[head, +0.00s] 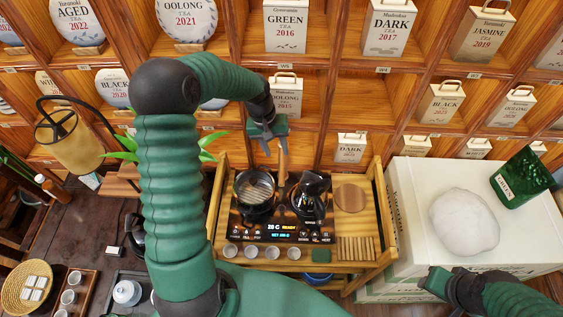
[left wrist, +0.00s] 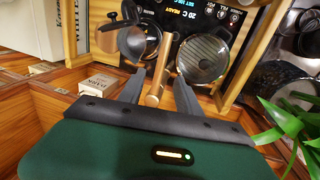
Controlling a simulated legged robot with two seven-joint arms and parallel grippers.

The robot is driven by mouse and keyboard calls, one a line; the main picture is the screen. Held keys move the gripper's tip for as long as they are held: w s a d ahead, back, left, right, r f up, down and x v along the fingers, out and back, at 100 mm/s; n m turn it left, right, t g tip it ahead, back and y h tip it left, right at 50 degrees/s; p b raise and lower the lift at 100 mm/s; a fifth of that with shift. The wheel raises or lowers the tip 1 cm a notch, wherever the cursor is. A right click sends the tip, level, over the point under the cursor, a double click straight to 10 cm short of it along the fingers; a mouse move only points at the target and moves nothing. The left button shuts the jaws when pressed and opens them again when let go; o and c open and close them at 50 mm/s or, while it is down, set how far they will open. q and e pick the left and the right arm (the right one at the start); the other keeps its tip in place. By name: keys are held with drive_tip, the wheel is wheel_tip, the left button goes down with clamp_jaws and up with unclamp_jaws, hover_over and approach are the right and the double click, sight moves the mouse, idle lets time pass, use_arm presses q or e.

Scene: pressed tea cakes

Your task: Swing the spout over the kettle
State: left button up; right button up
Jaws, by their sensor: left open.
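The copper spout (head: 282,168) stands at the back of the tea stove (head: 270,232), between its two vessels. The dark kettle (head: 313,190) with a black handle sits at the right in the head view; it shows at the left in the left wrist view (left wrist: 130,42). A round glass-topped pot (head: 255,190) sits left of the spout. My left gripper (head: 268,148) is open just behind the spout. In the left wrist view the spout (left wrist: 158,75) shows between its fingers (left wrist: 158,90); contact cannot be told. My right gripper (head: 438,281) is low at the right; its jaw opening is unclear.
Several small cups (head: 250,252) line the stove's front edge. A wooden disc (head: 350,198) lies right of the kettle. Shelves with tea boxes (head: 286,97) rise close behind my left gripper. A white box top (head: 408,210) carries a white lump (head: 465,222) and a green container (head: 522,178).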

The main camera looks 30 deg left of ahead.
sight(281, 166)
use_arm(q)
drive_tip(key=f, duration=0.3)
drive_tip(key=f+p, duration=0.1)
drive_tip(key=f, duration=0.2)
drive_tip(key=w+f+p, duration=0.1)
drive_tip(key=f, duration=0.1)
drive_tip(key=shift+d+f, duration=0.35)
drive_tip(key=shift+f, duration=0.35)
drive_tip(key=shift+d, duration=0.1)
drive_tip(key=shift+d, duration=0.1)
drive_tip(key=shift+c, duration=0.3)
drive_tip(key=shift+d, duration=0.1)
drive_tip(key=c, duration=0.5)
clamp_jaws()
drive_tip(key=shift+r, duration=0.1)
